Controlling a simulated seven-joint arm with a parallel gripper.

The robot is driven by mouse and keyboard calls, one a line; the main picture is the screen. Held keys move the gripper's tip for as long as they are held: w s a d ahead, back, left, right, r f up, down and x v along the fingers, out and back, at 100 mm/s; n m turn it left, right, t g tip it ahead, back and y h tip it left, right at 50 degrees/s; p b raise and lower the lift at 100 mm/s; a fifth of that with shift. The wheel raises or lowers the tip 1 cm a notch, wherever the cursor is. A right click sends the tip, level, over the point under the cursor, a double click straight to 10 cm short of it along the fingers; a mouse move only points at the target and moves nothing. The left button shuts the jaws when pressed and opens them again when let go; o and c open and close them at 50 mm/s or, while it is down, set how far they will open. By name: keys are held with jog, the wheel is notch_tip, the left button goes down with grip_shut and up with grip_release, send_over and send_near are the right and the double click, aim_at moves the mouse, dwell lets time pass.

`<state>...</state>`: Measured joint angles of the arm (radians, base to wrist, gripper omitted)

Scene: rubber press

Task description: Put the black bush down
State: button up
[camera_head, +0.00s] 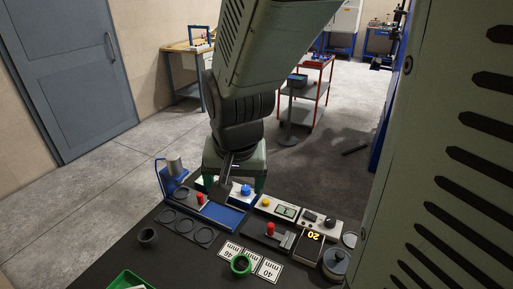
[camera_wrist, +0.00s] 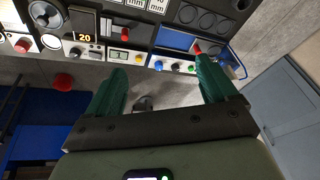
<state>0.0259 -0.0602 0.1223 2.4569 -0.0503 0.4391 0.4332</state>
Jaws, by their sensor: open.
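A black bush (camera_head: 147,236) stands on the dark bench top at the left in the head view, left of a plate with ring-shaped recesses (camera_head: 185,226). It appears to be the dark round piece at the top right edge of the wrist view (camera_wrist: 242,4). My gripper (camera_head: 236,180) is above the far edge of the bench, well away from the bush. In the wrist view its two green fingers (camera_wrist: 162,70) are wide apart, with nothing held between them. A second ring-shaped piece, green with a dark centre (camera_head: 240,264), rests by the white size cards at the front.
White cards (camera_head: 269,269) lie at the front middle. A press with a red knob (camera_head: 270,230), control boxes (camera_head: 319,219), a lidded pot (camera_head: 336,262) and a blue stand (camera_head: 172,175) crowd the bench. A green bin (camera_head: 127,280) is at the front left. Bare bench surrounds the bush.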

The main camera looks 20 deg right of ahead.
jog(key=s+d+r+n+t, duration=0.2)
jog(key=s+r+n, duration=0.2)
jog(key=s+r, duration=0.8)
jog(key=shift+r, duration=0.65)
jog(key=shift+s, duration=0.1)
